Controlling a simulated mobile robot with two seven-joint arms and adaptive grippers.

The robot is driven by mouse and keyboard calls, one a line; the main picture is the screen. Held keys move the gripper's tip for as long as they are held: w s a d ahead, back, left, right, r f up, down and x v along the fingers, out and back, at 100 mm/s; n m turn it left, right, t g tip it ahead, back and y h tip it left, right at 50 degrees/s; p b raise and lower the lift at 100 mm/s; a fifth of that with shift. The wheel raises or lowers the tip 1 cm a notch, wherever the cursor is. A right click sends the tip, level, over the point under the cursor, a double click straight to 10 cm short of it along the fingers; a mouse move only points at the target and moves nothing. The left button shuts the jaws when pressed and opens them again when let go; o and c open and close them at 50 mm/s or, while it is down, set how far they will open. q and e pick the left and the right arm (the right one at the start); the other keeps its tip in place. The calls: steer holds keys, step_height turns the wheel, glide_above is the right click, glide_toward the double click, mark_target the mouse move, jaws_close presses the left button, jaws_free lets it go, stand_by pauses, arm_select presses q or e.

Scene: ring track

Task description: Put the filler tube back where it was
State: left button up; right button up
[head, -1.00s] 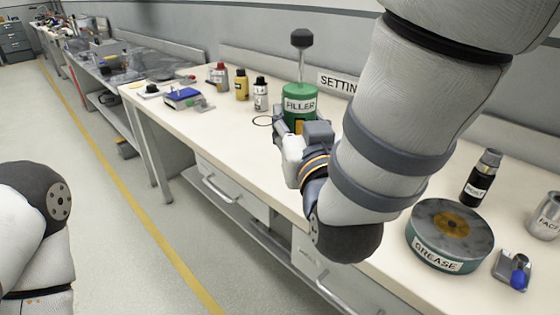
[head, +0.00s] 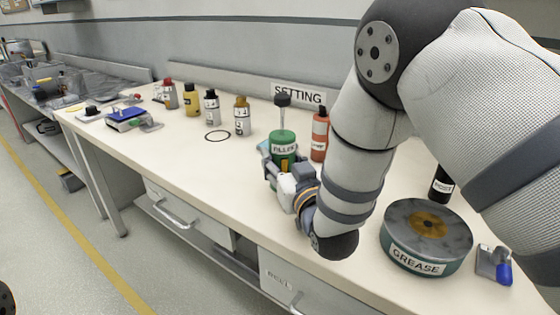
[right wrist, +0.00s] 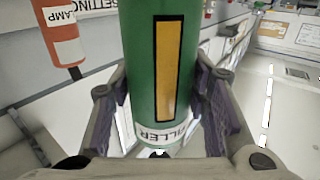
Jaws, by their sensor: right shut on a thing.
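The filler tube (head: 283,138) is a green cylinder with a white FILLER label and a thin rod topped by a dark knob. It is upright in the head view, in front of the SETTING sign. My right gripper (head: 290,182) is shut on it from the front. The right wrist view shows the green tube (right wrist: 150,50) with its yellow strip between the two fingers (right wrist: 163,105). The gripper hides the tube's lower end, so I cannot tell whether it touches the bench. My left gripper is not in view.
A thin black ring (head: 217,135) lies on the bench (head: 190,150) left of the tube. An amber-topped bottle (head: 242,118) stands between them, farther back. A red bottle (head: 320,136) stands close behind the tube's right. The grease tin (head: 426,235) is to the right.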

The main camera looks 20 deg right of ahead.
steer(key=shift+r, duration=0.15)
steer(key=shift+f, duration=0.6)
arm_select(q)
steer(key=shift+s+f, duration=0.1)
arm_select(e)
steer(key=o, duration=1.4)
steer(key=shift+c, duration=0.2)
steer(key=shift+r, duration=0.3)
steer(key=s, duration=0.8)
steer(key=s+p, duration=0.1)
steer(key=s, duration=0.3)
steer(key=shift+d+r, duration=0.15)
steer(key=shift+r, duration=0.1)
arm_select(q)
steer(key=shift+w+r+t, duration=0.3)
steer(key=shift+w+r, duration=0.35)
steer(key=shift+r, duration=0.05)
